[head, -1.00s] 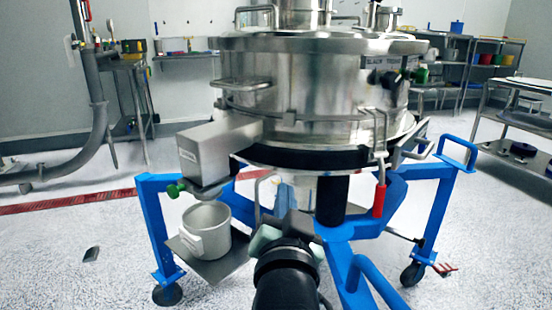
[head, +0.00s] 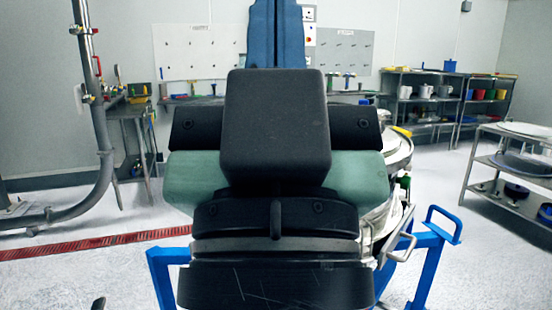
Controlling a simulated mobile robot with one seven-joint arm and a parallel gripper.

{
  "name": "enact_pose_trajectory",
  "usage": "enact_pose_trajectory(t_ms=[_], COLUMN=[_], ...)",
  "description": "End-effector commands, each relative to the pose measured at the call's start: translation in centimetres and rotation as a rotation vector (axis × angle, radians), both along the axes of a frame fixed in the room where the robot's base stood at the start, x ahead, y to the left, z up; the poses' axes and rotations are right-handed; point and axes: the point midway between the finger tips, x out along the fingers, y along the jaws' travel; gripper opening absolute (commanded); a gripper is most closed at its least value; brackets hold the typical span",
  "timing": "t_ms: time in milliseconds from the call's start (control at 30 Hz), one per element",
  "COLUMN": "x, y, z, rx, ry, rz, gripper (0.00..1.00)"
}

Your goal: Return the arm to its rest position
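My gripper (head: 276,20) is raised close in front of the head camera and fills the middle of the view. Only the sifter's right rim and side show, to the right of my gripper.
Legs of the sifter's blue frame (head: 430,265) show on both sides. A shelf rack with containers (head: 425,92) stands at the back right, a steel cart (head: 505,175) at the right. A grey pipe (head: 103,130) rises at the left. Pale floor lies open between them.

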Motion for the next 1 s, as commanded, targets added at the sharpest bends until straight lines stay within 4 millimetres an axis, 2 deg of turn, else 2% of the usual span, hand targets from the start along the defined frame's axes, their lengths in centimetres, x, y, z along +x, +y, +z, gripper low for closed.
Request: enact_pose_trajectory(t_ms=[33, 500, 600, 700, 1000], x=[0.0, 0.1, 0.1, 0.1, 0.1], y=[0.0, 0.0, 0.1, 0.1, 0.1], z=[3.3, 17.5, 19.6, 20.9, 21.3], rx=[0.000, 0.001, 0.001, 0.001, 0.001], ry=[0.001, 0.002, 0.002, 0.002, 0.002], rz=[0.000, 0.002, 0.002, 0.002, 0.002], gripper=[0.00, 0.00, 0.00, 0.00, 0.00])
